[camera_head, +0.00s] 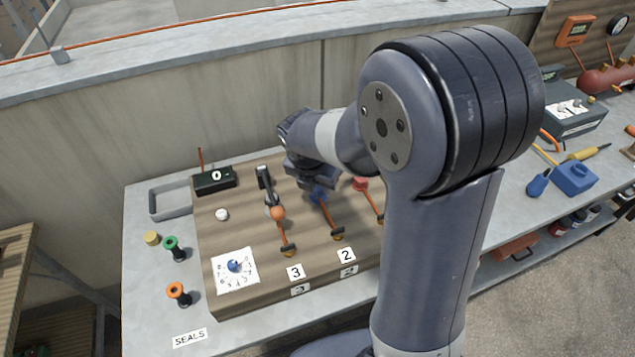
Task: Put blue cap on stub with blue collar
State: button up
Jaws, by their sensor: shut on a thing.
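My gripper (312,178) is pointing down over the wooden board, shut at the top of the middle copper-coloured stub (328,215). A blue piece (318,195) shows just under the jaws, at the stub's upper end. I take it as the blue cap in my jaws, but cap and blue collar cannot be told apart here. Whether the cap touches the stub is hidden. The neighbouring stub to the left has an orange end (278,213); the one to the right has a red end (360,184).
The wooden board (215,297) bears number tags, a black display box (215,179) and a dial sheet with a blue knob (235,266). A concrete wall (200,110) rises behind. My arm hides the board's right part.

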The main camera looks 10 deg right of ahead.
jog(key=shift+f+b, duration=0.3)
jog(key=shift+f, duration=0.35)
dwell(0.9)
jog(key=o, duration=1)
jog(key=shift+r, duration=0.1)
jog(key=v, duration=1)
jog(key=shift+r+p, duration=0.25)
jog(key=shift+p, duration=0.1)
jog(key=shift+s, duration=0.1)
